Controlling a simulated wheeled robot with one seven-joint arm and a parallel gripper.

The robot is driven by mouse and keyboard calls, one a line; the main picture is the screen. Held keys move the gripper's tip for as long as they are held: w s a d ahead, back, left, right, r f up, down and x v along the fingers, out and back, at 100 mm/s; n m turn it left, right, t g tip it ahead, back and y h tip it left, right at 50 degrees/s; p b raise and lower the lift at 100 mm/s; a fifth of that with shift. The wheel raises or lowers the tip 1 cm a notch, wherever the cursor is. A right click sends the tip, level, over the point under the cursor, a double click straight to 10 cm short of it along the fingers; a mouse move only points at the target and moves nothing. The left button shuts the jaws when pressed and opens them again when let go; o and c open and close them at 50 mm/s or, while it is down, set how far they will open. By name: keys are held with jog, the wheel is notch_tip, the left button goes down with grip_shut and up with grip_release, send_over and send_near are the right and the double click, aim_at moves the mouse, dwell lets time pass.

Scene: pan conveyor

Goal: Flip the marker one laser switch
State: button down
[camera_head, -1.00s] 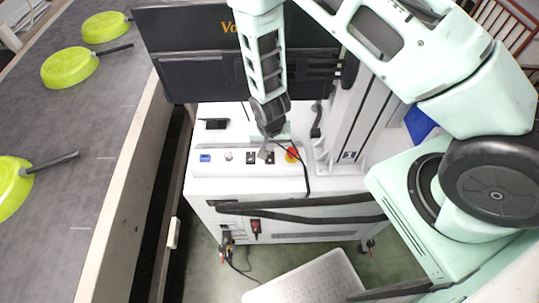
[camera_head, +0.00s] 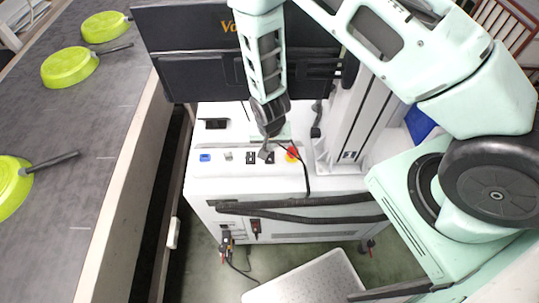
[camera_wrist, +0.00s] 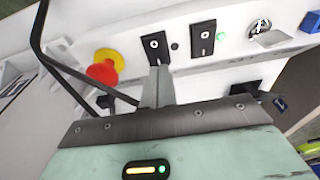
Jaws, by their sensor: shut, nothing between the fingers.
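Two black rocker switches sit on the white cabinet's control panel: one (camera_wrist: 155,46) nearer the red button and one (camera_wrist: 203,38) farther from it. I cannot read which is marker one laser. In the head view the farther switch (camera_head: 251,157) is clear, while the nearer one is partly hidden by my gripper (camera_head: 265,152). In the wrist view my gripper (camera_wrist: 159,82) is shut and empty. Its tips are at the lower end of the nearer switch; I cannot tell whether they touch it.
A red emergency button on a yellow base (camera_wrist: 104,67) is beside the nearer switch, with a black cable close by. A green light (camera_wrist: 221,36) and a key switch (camera_wrist: 262,27) lie beyond the farther switch. A conveyor (camera_head: 75,150) with green pans runs at the left.

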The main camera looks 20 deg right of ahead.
jog(key=shift+f+b, duration=0.55)
jog(key=shift+f, duration=0.25)
jog(key=shift+r, duration=0.2)
jog(key=shift+r+p, duration=2.45)
jog(key=shift+r, duration=0.95)
